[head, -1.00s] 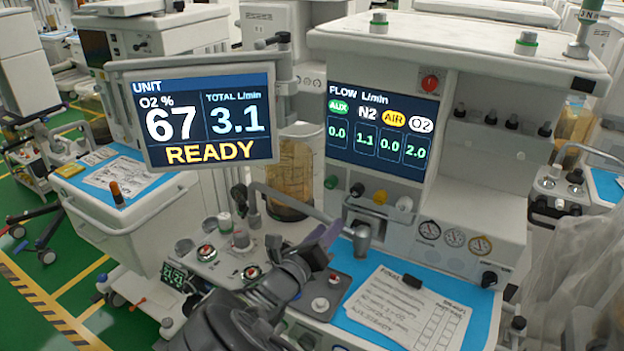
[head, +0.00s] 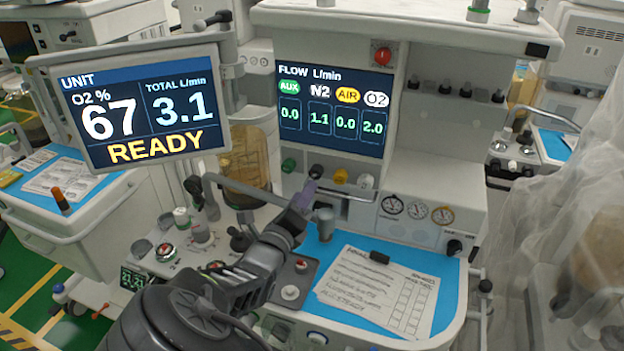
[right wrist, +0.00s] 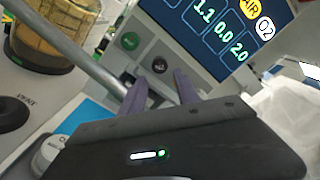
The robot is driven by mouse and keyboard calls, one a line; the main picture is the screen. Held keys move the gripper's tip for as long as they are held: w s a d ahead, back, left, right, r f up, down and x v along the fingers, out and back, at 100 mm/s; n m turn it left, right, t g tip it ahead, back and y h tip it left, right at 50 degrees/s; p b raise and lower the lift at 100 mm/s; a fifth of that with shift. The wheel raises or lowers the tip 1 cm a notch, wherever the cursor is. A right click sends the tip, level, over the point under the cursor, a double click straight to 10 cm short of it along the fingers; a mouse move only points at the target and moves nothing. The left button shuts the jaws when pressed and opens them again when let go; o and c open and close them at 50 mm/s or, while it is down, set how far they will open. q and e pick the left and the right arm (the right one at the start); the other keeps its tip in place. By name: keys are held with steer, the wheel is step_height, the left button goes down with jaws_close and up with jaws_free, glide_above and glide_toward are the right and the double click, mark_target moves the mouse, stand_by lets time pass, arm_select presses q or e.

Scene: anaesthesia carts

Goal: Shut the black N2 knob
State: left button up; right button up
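The black N2 knob (head: 316,171) sits in the row under the flow screen (head: 334,110), between the green knob (head: 289,165) and the yellow knob (head: 340,176). The screen reads 1.1 under N2. My right gripper (head: 305,190) is just below and in front of the black knob. In the right wrist view its two purple fingers (right wrist: 160,86) are apart, with nothing between them. The black knob (right wrist: 160,65) shows beyond the gap between the fingertips; I see no contact. My left gripper is out of view.
A white knob (head: 365,181) ends the row at the right. A metal rail (head: 345,194) runs in front of the knobs. Below are a blue mat (head: 445,290) with a paper form (head: 378,290). The unit monitor (head: 140,105) hangs at the left.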

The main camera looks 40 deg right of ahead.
mark_target(315, 175)
steer(key=x, duration=0.6)
steer(key=shift+w+d, duration=0.15)
steer(key=shift+d, duration=0.1)
jaws_close()
